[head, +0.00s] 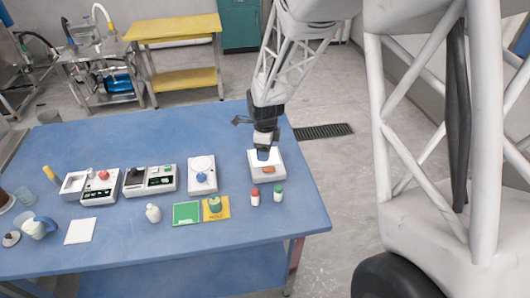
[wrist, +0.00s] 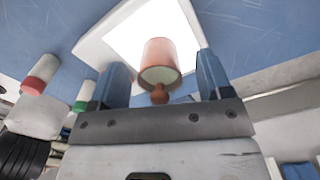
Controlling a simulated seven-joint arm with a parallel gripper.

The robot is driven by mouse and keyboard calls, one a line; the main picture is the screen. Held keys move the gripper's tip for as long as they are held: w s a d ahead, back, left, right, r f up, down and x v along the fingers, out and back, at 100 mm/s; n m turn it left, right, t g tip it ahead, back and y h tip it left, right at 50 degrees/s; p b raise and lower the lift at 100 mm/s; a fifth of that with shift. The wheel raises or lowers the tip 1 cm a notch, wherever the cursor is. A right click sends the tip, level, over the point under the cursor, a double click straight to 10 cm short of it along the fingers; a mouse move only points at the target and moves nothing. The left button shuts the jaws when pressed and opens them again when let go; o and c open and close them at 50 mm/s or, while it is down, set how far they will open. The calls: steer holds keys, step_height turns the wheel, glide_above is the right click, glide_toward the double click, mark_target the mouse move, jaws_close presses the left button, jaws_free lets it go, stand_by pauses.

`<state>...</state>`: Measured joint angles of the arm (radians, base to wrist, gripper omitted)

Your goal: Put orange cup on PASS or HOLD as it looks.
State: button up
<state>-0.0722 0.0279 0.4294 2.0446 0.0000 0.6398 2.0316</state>
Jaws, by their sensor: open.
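The orange cup (head: 268,169) is on the bright top of a white box (head: 276,178) at the table's right. In the wrist view the cup (wrist: 158,52) is between my open fingers, with a gap on each side; a small round orange-brown part shows at its near end. My gripper (head: 263,155) is just above the box, and it also shows in the wrist view (wrist: 160,82). A green mat (head: 180,219) and a yellow mat (head: 226,214) with dark lettering, seemingly HOLD, lie near the front edge. The green mat's lettering is unreadable.
A red-capped bottle (head: 255,199) and a green-capped bottle (head: 278,195) stand between the box and the front edge. A white scale-like device (head: 202,182), a white bottle (head: 153,213) and other devices stand to the left. The back of the blue table (head: 150,138) is clear.

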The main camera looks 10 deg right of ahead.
steer(key=c, duration=1.1)
steer(key=shift+r, duration=0.15)
steer(key=shift+r, duration=0.6)
steer(key=shift+s+r, duration=0.25)
steer(key=shift+r, duration=0.3)
steer(key=shift+s+r, duration=0.25)
steer(key=shift+r, duration=0.3)
steer(key=s, duration=0.5)
steer(key=s+r, duration=0.1)
steer(key=s, duration=0.4)
steer(key=s+d, duration=0.1)
steer(key=s, duration=0.4)
steer(key=shift+r, duration=0.15)
